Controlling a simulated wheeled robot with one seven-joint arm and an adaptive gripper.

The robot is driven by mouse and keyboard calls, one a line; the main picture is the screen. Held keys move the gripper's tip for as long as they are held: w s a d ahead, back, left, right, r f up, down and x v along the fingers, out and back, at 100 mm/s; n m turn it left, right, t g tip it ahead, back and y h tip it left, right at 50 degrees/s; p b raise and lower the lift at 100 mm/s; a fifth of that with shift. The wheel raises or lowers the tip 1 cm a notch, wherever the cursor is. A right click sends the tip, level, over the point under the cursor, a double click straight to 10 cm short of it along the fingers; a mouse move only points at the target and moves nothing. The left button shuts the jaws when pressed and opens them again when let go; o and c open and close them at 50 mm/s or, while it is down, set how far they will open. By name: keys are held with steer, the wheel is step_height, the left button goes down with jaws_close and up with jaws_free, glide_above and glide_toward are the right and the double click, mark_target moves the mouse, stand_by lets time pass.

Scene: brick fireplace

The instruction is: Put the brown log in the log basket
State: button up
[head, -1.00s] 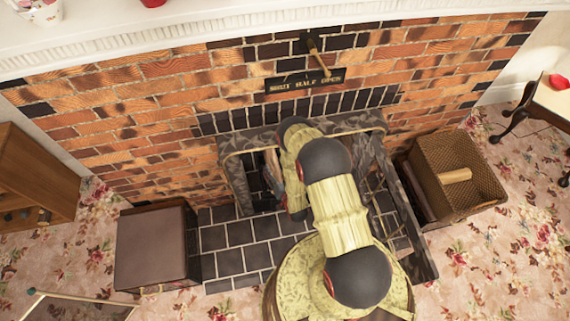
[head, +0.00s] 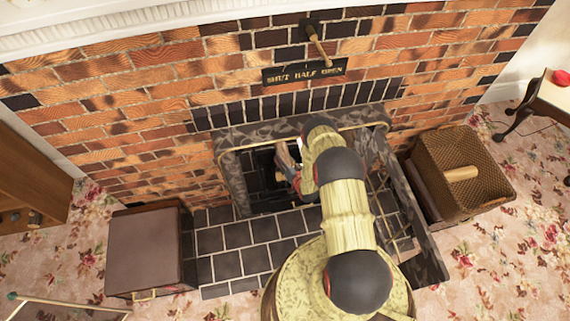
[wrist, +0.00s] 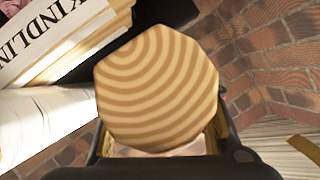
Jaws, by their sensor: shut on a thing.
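A log (wrist: 157,88) with tan and brown rings on its end face fills the middle of the wrist view. My gripper (wrist: 165,160) is shut on it, with dark fingers to either side of its lower part. In the head view my gripper (head: 286,168) is at the fireplace opening, partly hidden by my arm, so the held log cannot be made out clearly there. The woven log basket (head: 487,192) stands on the carpet right of the fireplace, apart from my gripper. Another light tan log (head: 461,173) lies at the basket.
The stone fireplace surround (head: 235,178) frames my gripper. A brown box (head: 150,250) stands left of the dark tiled hearth (head: 228,238). A box lettered "KINDLIN" (wrist: 55,35) is close to the held log in the wrist view. A small table (head: 552,95) stands far right.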

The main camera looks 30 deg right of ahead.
steer(key=shift+w+d+f, duration=0.25)
steer(key=shift+w+f, duration=0.05)
steer(key=shift+f, duration=0.1)
step_height(320, 180, down, 3)
steer(key=shift+d+b, duration=0.1)
steer(key=shift+b, duration=0.9)
steer(key=shift+r, duration=0.1)
steer(key=o, duration=1.5)
steer(key=shift+f, duration=0.2)
